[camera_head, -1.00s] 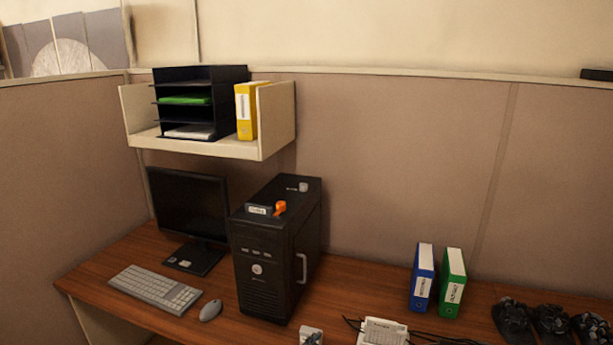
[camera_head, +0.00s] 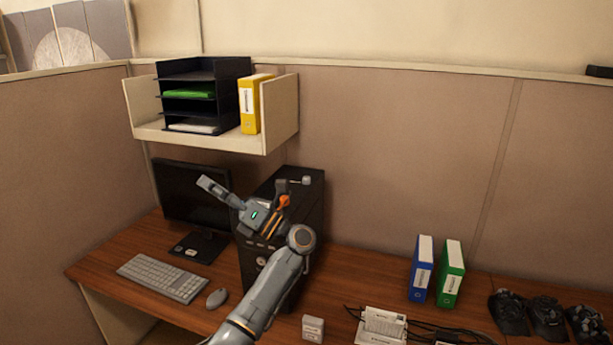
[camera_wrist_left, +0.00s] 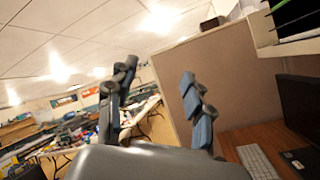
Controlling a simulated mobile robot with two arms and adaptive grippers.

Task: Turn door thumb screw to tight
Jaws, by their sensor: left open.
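The black computer tower (camera_head: 312,215) stands on the desk, partly hidden behind my left arm. My right gripper is not in view.
A monitor (camera_head: 185,195), keyboard (camera_head: 162,277) and mouse (camera_head: 216,298) lie left of the tower. A shelf (camera_head: 281,112) with trays and a yellow binder hangs above. Blue (camera_head: 421,268) and green (camera_head: 450,273) binders stand to the right.

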